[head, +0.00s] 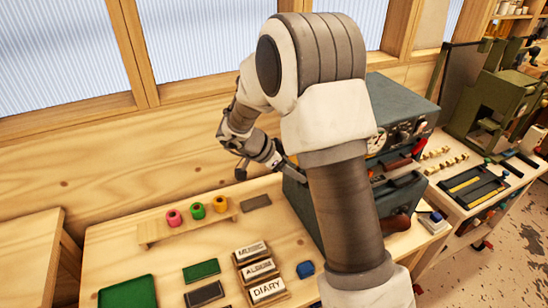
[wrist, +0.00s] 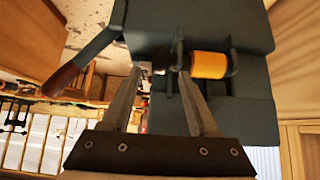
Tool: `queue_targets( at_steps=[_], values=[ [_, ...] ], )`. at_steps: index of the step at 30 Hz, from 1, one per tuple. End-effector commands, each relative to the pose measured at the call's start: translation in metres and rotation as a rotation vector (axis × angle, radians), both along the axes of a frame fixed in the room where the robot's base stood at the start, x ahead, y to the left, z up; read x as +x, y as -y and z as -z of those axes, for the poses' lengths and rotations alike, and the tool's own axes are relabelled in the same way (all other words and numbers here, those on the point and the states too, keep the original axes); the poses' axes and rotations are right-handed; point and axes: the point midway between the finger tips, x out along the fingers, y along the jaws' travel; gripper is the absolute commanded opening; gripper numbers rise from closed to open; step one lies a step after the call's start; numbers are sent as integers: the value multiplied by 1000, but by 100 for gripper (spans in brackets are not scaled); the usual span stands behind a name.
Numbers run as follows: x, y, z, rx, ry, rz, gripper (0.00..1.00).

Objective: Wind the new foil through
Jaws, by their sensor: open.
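A gold-orange foil roll (wrist: 208,65) sits on a holder at the side of the dark grey-green machine (wrist: 255,30), in the wrist view. My gripper (wrist: 161,72) is open, its fingertips close to the machine's side, left of the roll. A small metal part (wrist: 148,68) shows between the fingertips; I cannot tell whether they touch it. In the head view the machine (head: 402,98) is partly hidden behind my arm, and my gripper (head: 292,172) is at its left side.
A lever with a wooden handle (wrist: 61,79) sticks out from the machine. Labelled blocks (head: 268,290), a green tray (head: 128,293), flat green and dark pieces and a blue item (head: 305,269) lie on the bench. Another machine (head: 500,105) stands at the right.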

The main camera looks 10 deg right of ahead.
Motion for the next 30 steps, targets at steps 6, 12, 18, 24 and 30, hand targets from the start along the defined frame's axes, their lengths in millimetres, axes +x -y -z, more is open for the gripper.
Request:
queue_targets(
  at_steps=[6,12,18,24,30],
  values=[
    [-6,-36,-40,2,3,-2,60],
    [-11,-58,-65,0,2,-1,60],
    [-13,-66,-74,1,-2,0,60],
    [-14,-67,-75,1,-1,1,60],
    [-13,-67,-75,0,-1,1,60]
  ],
)
